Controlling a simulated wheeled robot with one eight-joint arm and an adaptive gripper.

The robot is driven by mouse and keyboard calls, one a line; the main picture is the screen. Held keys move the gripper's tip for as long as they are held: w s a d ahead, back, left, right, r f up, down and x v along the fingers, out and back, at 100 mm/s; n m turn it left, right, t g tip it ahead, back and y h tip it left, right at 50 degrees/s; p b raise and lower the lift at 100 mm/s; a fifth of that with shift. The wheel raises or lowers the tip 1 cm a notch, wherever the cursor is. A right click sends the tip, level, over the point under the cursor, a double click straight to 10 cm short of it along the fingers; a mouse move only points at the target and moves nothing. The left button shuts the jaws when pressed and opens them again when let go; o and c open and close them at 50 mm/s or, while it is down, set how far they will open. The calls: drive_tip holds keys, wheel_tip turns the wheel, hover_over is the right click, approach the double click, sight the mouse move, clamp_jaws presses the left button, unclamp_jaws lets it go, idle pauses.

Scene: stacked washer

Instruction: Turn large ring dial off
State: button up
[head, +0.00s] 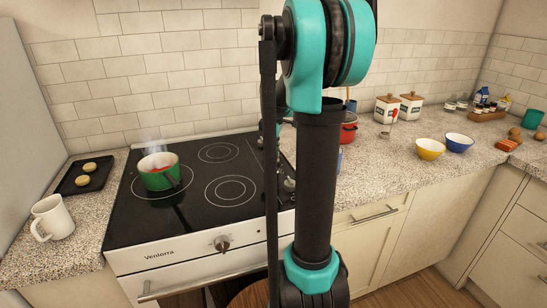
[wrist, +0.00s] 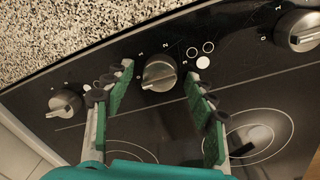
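In the wrist view a round grey dial (wrist: 159,73) on the black cooktop panel lies between the fingertips of my gripper (wrist: 158,71). Marks 1 and 2 and a group of small ring symbols are printed beside it. My gripper is open, with green pads on either side of the dial and gaps to it. A second dial (wrist: 66,103) is at the left and a third dial (wrist: 301,31) at the upper right. I cannot tell for sure which is the large ring dial. In the head view my arm hides much of the dial row; one dial (head: 290,184) shows beside it.
A steaming green pot (head: 159,171) stands on the left burner of the cooktop (head: 196,216). A black tray (head: 72,184) and a white mug (head: 52,218) are on the left counter. A red pot (head: 349,132) and bowls (head: 430,149) stand on the right counter.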

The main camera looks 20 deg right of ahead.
wheel_tip(320, 180, up, 12)
drive_tip(key=shift+s+a, duration=0.2)
drive_tip(key=shift+s, duration=0.15)
idle(0.4)
idle(0.3)
